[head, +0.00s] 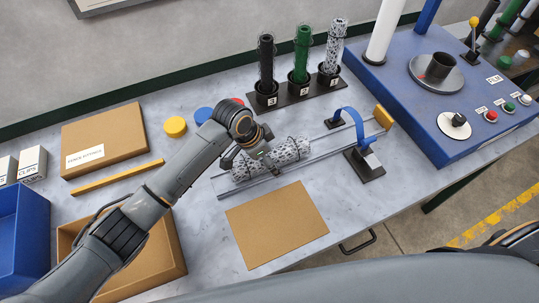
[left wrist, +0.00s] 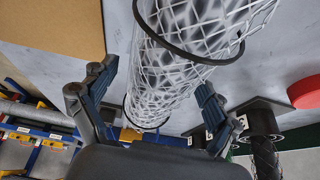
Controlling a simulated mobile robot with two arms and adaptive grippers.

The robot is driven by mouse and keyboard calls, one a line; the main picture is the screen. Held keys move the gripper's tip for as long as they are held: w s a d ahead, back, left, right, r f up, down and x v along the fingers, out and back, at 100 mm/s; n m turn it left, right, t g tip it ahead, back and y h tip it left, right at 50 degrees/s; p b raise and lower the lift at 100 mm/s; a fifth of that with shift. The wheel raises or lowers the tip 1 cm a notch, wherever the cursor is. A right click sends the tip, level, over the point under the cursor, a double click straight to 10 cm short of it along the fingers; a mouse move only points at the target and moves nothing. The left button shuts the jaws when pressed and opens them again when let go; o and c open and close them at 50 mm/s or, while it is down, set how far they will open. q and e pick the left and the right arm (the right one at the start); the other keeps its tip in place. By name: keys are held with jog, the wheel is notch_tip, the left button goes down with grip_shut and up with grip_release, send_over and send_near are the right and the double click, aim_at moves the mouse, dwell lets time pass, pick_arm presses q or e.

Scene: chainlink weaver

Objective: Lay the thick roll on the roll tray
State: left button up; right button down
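A white wire-mesh roll with black bands (head: 289,151) lies lengthwise on a long tray with metal rails (head: 222,193) on the table. The roll also fills the upper middle of the left wrist view (left wrist: 178,62). My left gripper (head: 262,160) is over the middle of the roll and hides part of it. In the left wrist view its two fingers (left wrist: 150,105) are spread on either side of the roll, with gaps visible. Contact underneath cannot be seen. My right gripper is in neither view.
A rack (head: 300,92) holds black, green and white rolls upright behind. A blue arch (head: 362,135) stands over the tray's right part. A brown mat (head: 276,226) lies in front. A blue machine (head: 420,125) is at right; cardboard boxes (head: 104,140) are at left.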

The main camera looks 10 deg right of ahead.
pick_arm(q)
jog(key=shift+f, duration=0.1)
jog(key=v, duration=1.2)
